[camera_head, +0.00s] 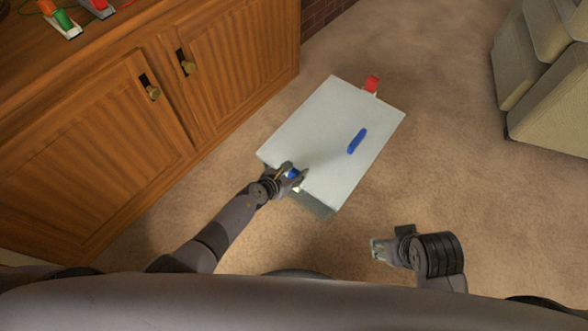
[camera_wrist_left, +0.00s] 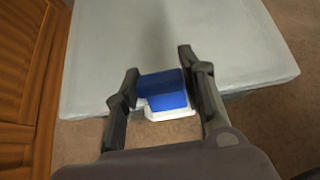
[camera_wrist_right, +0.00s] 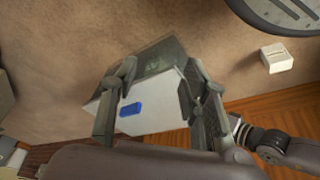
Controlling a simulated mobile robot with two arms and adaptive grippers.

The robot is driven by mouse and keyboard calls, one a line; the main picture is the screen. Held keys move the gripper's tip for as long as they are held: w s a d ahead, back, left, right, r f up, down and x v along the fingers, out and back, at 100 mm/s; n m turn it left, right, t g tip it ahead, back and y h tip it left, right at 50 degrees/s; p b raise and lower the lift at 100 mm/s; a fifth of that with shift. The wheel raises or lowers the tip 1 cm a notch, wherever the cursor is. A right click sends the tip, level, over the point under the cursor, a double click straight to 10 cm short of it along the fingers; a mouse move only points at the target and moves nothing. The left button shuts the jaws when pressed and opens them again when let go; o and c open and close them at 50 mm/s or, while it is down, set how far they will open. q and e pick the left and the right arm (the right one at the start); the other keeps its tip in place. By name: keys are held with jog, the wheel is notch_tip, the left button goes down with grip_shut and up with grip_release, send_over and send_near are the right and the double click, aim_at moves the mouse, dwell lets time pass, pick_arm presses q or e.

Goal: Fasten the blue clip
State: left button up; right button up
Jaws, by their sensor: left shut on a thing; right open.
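My left gripper (camera_head: 292,178) is at the near left edge of a pale board-like surface (camera_head: 318,115). It is shut on a blue clip (camera_wrist_left: 163,90) with a white lower part (camera_wrist_left: 170,115); in the left wrist view the clip lies between the fingers, by the surface's near edge. I cannot tell whether the clip grips that edge. A long blue piece (camera_head: 357,141) lies on the surface, and it shows in the right wrist view (camera_wrist_right: 130,109). A red clip (camera_head: 371,84) is at the far edge. My right gripper (camera_head: 380,248) is open and empty, apart from the surface.
A wooden cabinet (camera_head: 100,140) stands on the left, with red, green and orange items (camera_head: 62,20) on top. A pale sofa-like piece (camera_head: 550,90) is at the right. Carpet (camera_head: 450,170) is clear between. A small white block (camera_wrist_right: 276,58) shows in the right wrist view.

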pick_arm(q)
jog(key=shift+w+r, duration=0.1)
jog(key=shift+w, duration=0.05)
dwell(0.4)
jog(key=o, duration=1.2)
jog(key=shift+s+a+r, duration=0.2)
jog(key=shift+s, duration=0.35)
jog(key=v, duration=1.1)
jog(key=shift+w+r, duration=0.1)
jog(key=shift+w, duration=0.05)
